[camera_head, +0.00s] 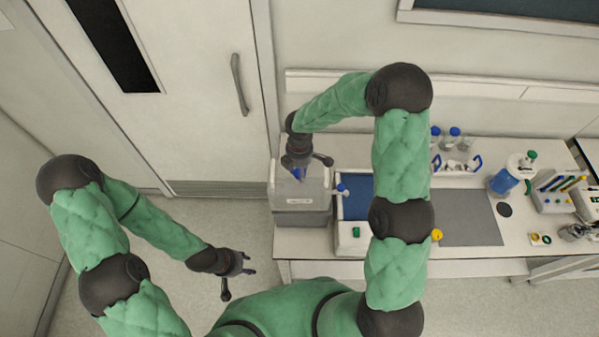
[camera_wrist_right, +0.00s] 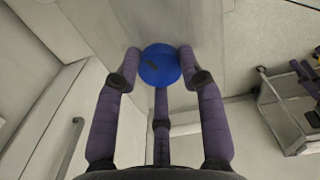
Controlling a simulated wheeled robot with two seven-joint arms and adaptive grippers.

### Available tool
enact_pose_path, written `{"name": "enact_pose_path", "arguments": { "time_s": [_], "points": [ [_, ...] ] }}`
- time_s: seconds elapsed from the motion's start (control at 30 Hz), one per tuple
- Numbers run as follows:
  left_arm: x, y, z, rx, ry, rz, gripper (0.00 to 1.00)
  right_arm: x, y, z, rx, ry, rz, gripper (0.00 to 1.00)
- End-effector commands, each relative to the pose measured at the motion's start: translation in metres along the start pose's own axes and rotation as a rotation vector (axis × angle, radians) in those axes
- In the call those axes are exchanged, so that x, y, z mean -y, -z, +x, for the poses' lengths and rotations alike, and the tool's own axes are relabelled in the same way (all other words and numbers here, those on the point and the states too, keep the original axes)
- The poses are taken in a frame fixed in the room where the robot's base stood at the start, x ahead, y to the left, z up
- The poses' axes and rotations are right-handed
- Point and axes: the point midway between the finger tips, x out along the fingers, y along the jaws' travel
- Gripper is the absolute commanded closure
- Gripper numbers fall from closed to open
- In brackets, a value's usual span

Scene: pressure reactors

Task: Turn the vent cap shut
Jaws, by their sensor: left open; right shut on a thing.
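The vent cap (camera_wrist_right: 160,66) is a round blue cap with a dark mark on it, seen from above in the right wrist view. It sits on top of a pale grey and white box-shaped unit (camera_head: 301,204) at the left end of the bench. My right gripper (camera_wrist_right: 160,72) points down at the cap, its fingers around it and shut on it. In the head view the right gripper (camera_head: 298,170) is over the unit and mostly hides the cap. My left gripper (camera_head: 246,264) is open and empty, over the floor left of the bench.
A grey mat (camera_head: 470,220), a blue-filled bottle (camera_head: 503,181) and a rack (camera_head: 556,190) lie further right. A door (camera_head: 180,80) is behind on the left.

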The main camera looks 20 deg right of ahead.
Motion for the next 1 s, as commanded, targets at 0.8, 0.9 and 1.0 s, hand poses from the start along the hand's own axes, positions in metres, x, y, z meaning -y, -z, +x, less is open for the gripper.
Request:
{"name": "enact_pose_path", "arguments": {
  "time_s": [0.8,0.9,1.0],
  "points": [
    [0.028,0.003,0.079,0.0,0.0,0.0,0.56,-0.002,0.0,0.004,-0.001,-0.002,0.763,0.93],
    [0.031,0.003,0.087,0.0,0.0,0.0,0.56,-0.002,0.0,0.004,-0.001,-0.001,0.859,0.93],
    [0.033,0.003,0.093,0.0,0.0,0.0,0.56,-0.002,-0.001,0.004,-0.001,-0.001,0.953,0.93]
  ]
}}
